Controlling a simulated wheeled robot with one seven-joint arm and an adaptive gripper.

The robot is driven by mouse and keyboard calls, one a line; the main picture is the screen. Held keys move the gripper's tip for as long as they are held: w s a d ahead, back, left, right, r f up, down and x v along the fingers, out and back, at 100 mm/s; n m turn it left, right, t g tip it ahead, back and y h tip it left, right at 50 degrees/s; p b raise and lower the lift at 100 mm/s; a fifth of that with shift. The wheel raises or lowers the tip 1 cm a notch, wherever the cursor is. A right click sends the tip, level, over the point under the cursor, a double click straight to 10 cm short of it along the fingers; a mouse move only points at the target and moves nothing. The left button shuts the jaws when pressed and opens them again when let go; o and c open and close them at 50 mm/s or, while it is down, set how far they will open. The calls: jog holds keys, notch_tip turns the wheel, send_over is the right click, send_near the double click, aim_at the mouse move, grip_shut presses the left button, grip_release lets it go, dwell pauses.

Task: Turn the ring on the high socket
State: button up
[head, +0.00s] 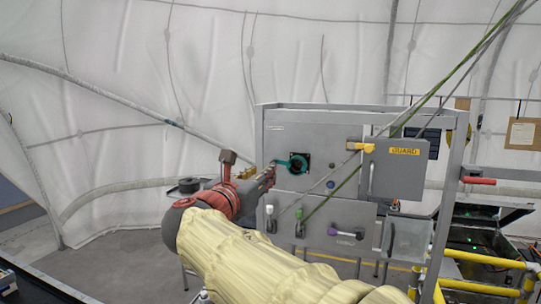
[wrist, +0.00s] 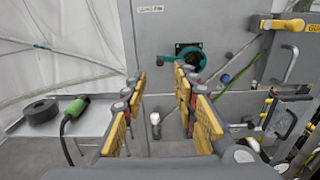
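The high socket is a dark round opening on a square black plate in the upper grey panel (head: 345,185). A teal ring (head: 304,159) runs around it, with a teal handle reaching left. In the wrist view the ring (wrist: 198,52) is ahead, above and slightly right of the fingertips, its handle pointing left. My gripper (head: 268,174) is close to the panel, just left of and below the ring in the head view. In the wrist view my gripper (wrist: 159,80) is open, with nothing between its yellow-padded fingers. It appears apart from the handle; the exact gap is unclear.
A yellow-labelled guard door (head: 396,175) stands right of the socket. White (head: 269,211), green (head: 299,214) and purple (head: 332,229) levers are below. Ropes cross the panel's front. A green-ended plug (wrist: 77,107) and black coil (wrist: 41,111) lie on a shelf at left.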

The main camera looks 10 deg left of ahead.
aim_at(289, 165)
jog(key=w+d+p, duration=0.1)
jog(key=w, duration=0.6)
jog(key=shift+w+p, duration=0.3)
jog(key=shift+p, duration=0.1)
jog(key=c, duration=0.7)
grip_shut()
